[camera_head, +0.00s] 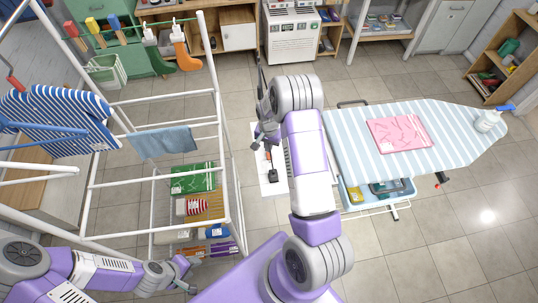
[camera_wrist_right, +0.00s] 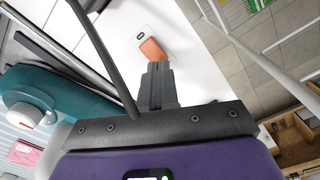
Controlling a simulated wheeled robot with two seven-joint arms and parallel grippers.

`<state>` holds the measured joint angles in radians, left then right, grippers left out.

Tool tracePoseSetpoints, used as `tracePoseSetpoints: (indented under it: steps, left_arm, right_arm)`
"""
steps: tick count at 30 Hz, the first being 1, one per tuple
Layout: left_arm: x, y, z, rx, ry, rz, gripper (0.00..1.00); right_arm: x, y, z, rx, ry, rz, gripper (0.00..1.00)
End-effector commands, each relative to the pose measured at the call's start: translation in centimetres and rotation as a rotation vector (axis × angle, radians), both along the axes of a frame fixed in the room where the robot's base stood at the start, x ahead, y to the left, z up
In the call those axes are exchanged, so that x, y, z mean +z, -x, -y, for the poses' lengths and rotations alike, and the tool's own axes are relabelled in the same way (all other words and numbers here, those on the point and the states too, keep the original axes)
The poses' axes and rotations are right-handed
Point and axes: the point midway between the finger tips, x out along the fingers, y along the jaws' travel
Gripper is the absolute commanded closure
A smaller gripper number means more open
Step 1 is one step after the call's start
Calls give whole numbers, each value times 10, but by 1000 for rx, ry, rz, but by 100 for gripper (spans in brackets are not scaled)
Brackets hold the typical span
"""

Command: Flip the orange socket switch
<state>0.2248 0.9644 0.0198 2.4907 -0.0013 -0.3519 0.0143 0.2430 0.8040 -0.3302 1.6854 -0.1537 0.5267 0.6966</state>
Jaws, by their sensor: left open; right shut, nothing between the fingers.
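The orange socket switch (camera_wrist_right: 152,49) sits on a white panel (camera_wrist_right: 190,45) in the right wrist view, beside a small dark mark. My right gripper (camera_wrist_right: 158,68) is shut and empty, its fingertips right at the near edge of the switch in the picture. I cannot tell whether they touch it. In the head view my right gripper (camera_head: 266,138) is above the white panel (camera_head: 270,184), and I cannot make out the switch there. My left gripper (camera_head: 190,275) is open and empty at the lower left, far from the panel.
A white drying rack (camera_head: 218,110) with a blue towel (camera_head: 162,142) stands left of the panel. A striped ironing board (camera_head: 350,140) with a pink cloth (camera_head: 398,134) stands to the right. A white appliance (camera_head: 292,38) is at the back. Tiled floor is free at lower right.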

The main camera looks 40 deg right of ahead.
Motion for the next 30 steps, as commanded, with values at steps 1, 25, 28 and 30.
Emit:
tracePoseSetpoints:
  steps: [1,25,28,30]
  left_arm:
    - [0,0,0,0,0,0,57]
    - [-10,0,0,0,0,0,57]
    - [-12,0,0,0,0,0,57]
    - [-13,0,0,0,0,0,57]
  right_arm:
    - [0,0,0,0,0,0,100]
    - [-12,0,0,0,0,0,100]
    - [-14,0,0,0,0,0,100]
    - [-15,0,0,0,0,0,100]
